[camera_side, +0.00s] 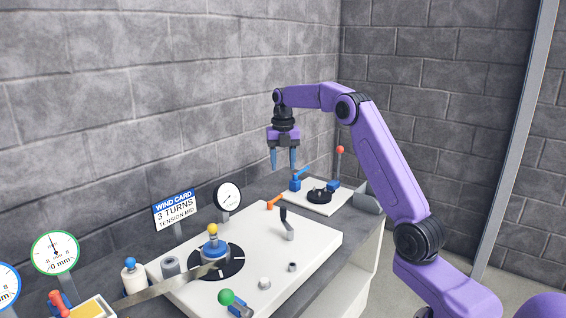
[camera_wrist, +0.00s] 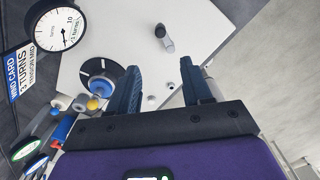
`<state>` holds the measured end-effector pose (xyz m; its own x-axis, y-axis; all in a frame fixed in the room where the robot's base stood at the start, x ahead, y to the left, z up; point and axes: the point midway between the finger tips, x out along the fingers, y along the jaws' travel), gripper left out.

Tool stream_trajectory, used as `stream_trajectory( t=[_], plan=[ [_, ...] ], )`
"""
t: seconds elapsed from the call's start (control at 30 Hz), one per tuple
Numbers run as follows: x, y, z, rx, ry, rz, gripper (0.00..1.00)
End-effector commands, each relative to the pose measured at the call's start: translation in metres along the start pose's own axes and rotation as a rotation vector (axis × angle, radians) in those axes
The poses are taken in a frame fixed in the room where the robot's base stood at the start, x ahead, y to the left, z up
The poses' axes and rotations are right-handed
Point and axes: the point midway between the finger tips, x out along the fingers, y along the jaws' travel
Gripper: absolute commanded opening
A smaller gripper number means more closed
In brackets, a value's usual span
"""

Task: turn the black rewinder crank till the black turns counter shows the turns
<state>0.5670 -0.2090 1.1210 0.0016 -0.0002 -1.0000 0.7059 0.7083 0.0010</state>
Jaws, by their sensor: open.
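The crank (camera_side: 287,226) stands on the white board, with a black upright handle and a grey arm. It also shows in the wrist view (camera_wrist: 167,40), beyond my fingertips. My gripper (camera_side: 283,163) is open and empty, raised above the board's far end, apart from the crank. In the wrist view its two dark fingers (camera_wrist: 160,70) are spread wide. The black-rimmed turns counter (camera_side: 228,197) stands at the board's back edge. It is large in the wrist view (camera_wrist: 59,29), but its exact reading is too small to tell. The wind card (camera_side: 175,212) reads 3 TURNS, TENSION MID.
A blue spool with a yellow knob (camera_side: 212,231) sits on a black disc left of the crank. An orange lever (camera_side: 274,202) is behind the crank. A green knob (camera_side: 226,297) is at the front.

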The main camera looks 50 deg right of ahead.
Motion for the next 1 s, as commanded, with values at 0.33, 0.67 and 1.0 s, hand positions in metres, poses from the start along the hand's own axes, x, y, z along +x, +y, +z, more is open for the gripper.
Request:
stream_trajectory(
  t=[0.33,0.67,1.0],
  plan=[
    [0.008,-0.026,0.015,0.439,0.127,0.099,0.49],
    [0.009,-0.056,0.033,0.994,0.339,0.2,0.49],
    [0.033,-0.049,0.029,1.037,0.361,0.202,0.49]
  ],
)
